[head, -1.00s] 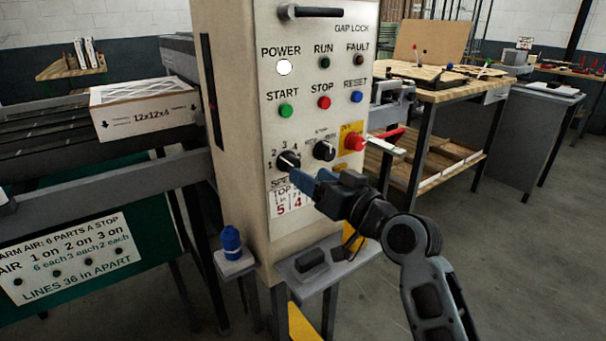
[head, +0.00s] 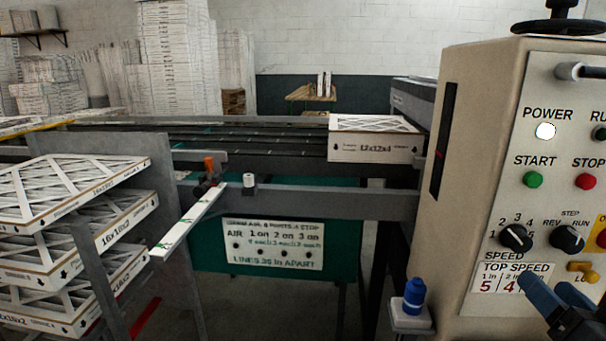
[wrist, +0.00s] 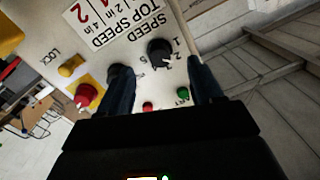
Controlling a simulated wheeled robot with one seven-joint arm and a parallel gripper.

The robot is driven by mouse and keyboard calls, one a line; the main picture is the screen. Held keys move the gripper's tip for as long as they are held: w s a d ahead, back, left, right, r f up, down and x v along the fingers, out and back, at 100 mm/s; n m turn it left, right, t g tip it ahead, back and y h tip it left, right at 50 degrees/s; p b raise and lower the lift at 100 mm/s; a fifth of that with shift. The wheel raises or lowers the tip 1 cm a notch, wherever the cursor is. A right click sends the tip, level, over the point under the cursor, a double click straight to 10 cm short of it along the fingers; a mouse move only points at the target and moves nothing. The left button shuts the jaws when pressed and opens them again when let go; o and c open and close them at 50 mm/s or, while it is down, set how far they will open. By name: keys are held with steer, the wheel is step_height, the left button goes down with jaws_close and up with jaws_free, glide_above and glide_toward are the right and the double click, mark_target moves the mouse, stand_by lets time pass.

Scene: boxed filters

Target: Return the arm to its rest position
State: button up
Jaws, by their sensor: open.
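My gripper (head: 543,300) shows at the lower right edge of the head view, with blue fingers in front of the lower part of the beige control panel (head: 480,130). Most of my arm is out of that view. In the wrist view my gripper (wrist: 160,85) has its two fingers spread apart, open and empty. The black speed knob (wrist: 160,52) shows between the fingers, beyond them. A second black knob (wrist: 118,74) is partly behind the left finger. I cannot tell how far the fingertips are from the panel.
A boxed filter (head: 375,148) sits on the conveyor (head: 270,147). Stacked filters (head: 70,190) stand at the left. A blue-capped bottle (head: 414,297) stands on a small ledge (head: 410,318) beside the panel. A red button (wrist: 86,95) and yellow lock (wrist: 70,66) show on the panel in the wrist view.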

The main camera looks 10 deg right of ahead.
steer(key=s+a+f+n+g, duration=0.1)
steer(key=s+a+f+g, duration=0.1)
steer(key=s+a+f, duration=1)
steer(key=s+a+r+n+y, duration=0.1)
steer(key=s+a, duration=0.3)
steer(key=s, duration=0.4)
steer(key=s+a+r+n+y, duration=0.2)
steer(key=s+a+n+y, duration=0.1)
steer(key=s, duration=0.6)
steer(key=shift+a+n+g, duration=0.3)
steer(key=shift+a+n, duration=0.25)
steer(key=shift+n, duration=0.15)
steer(key=shift+w+f, duration=0.1)
